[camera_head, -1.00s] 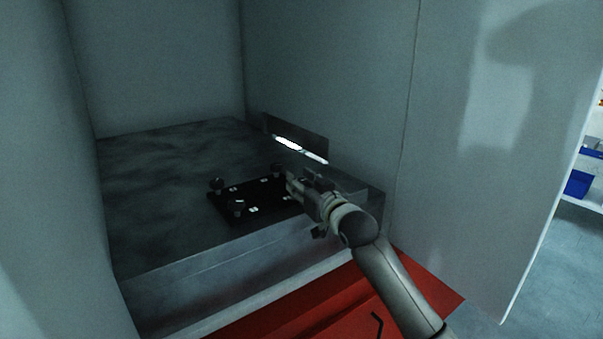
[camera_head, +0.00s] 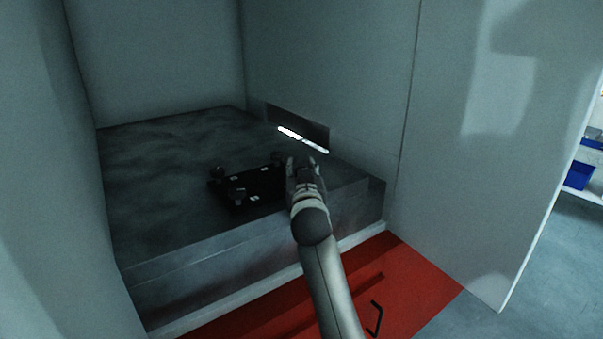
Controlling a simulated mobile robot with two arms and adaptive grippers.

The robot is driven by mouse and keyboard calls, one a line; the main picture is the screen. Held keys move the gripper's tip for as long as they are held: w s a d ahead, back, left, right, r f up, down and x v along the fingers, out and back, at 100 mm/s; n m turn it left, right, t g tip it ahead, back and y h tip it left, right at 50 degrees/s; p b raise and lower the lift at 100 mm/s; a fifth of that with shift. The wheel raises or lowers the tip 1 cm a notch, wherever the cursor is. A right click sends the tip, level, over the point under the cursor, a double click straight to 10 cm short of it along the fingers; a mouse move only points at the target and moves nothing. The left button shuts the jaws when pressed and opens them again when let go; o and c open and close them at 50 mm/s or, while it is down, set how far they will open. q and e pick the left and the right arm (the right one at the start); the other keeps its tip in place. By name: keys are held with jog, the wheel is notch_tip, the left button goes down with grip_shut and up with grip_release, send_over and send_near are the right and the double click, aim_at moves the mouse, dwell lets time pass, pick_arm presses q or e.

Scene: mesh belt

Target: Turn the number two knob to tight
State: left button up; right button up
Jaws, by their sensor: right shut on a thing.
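A black plate (camera_head: 262,187) with small white labels lies on the dark metal block. Black knobs stand at its corners: a left one (camera_head: 216,175), a front-left one (camera_head: 238,197) and a back-right one (camera_head: 277,158). The label numbers are too small to read, so I cannot tell which knob is number two. My right gripper (camera_head: 298,165) is at the plate's right end. It is shut on the knob at the front-right corner, which its fingers hide. My left gripper is not in view.
Grey walls close in the block (camera_head: 160,170) at the left, back and right. A slotted dark panel (camera_head: 305,123) with a bright strip is in the right wall. A red floor area (camera_head: 400,285) with a black hooked handle (camera_head: 375,318) lies in front.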

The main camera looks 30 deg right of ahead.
dwell(0.4)
jog(key=o, duration=1)
jog(key=v, duration=1.2)
